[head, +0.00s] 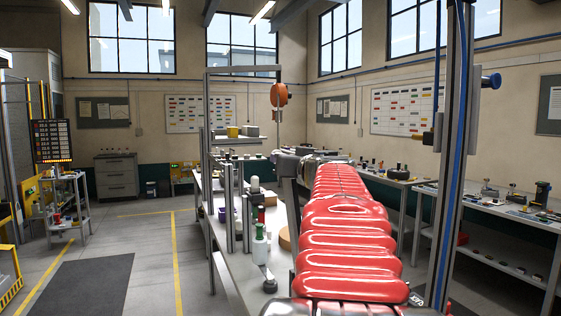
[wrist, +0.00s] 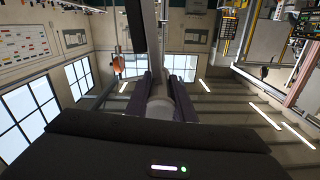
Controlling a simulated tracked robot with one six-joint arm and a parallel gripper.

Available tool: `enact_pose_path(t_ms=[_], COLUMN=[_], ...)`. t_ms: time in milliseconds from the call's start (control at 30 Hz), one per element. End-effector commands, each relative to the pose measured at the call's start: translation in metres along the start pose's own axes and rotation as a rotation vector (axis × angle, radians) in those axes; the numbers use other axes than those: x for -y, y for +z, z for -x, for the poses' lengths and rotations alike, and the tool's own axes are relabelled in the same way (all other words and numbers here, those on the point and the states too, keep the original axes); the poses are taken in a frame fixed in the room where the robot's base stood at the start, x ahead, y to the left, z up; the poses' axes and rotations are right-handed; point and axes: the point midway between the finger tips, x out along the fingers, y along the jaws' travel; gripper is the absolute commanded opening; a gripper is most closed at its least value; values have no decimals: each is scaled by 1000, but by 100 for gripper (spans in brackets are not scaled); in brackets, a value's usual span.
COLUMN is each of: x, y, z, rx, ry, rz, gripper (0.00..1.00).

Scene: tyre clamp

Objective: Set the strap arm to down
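In the wrist view, which is turned over with the ceiling low, the two dark fingers of my gripper (wrist: 159,76) stand apart. A grey bar (wrist: 149,35) comes down from the top edge and lines up with the gap between them. I cannot tell whether the fingers touch it, or whether it is the strap arm. In the head view my red-sleeved arm reaches forward over the bench and hides part of it. A slanted grey bar (head: 291,208) stands just left of the sleeve. The fingertips are not clear there.
The bench (head: 235,262) holds a green-topped bottle (head: 259,245) and other small items left of my arm. A grey upright frame (head: 207,130) and a hanging orange reel (head: 279,95) stand beyond. A side bench (head: 413,184) runs along the right. The left floor is open.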

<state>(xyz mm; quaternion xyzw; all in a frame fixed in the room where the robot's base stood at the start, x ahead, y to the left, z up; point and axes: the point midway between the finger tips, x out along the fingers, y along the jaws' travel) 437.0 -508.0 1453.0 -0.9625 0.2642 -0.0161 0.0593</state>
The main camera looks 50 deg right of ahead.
Motion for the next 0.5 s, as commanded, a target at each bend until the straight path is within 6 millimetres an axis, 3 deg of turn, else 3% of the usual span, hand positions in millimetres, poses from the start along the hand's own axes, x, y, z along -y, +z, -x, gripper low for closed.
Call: enact_pose_path(t_ms=[267, 500], x=[1, 1], y=[0, 0], z=[0, 0], rx=[0, 0], ry=[-3, -3], rz=[0, 0], gripper=[0, 0])
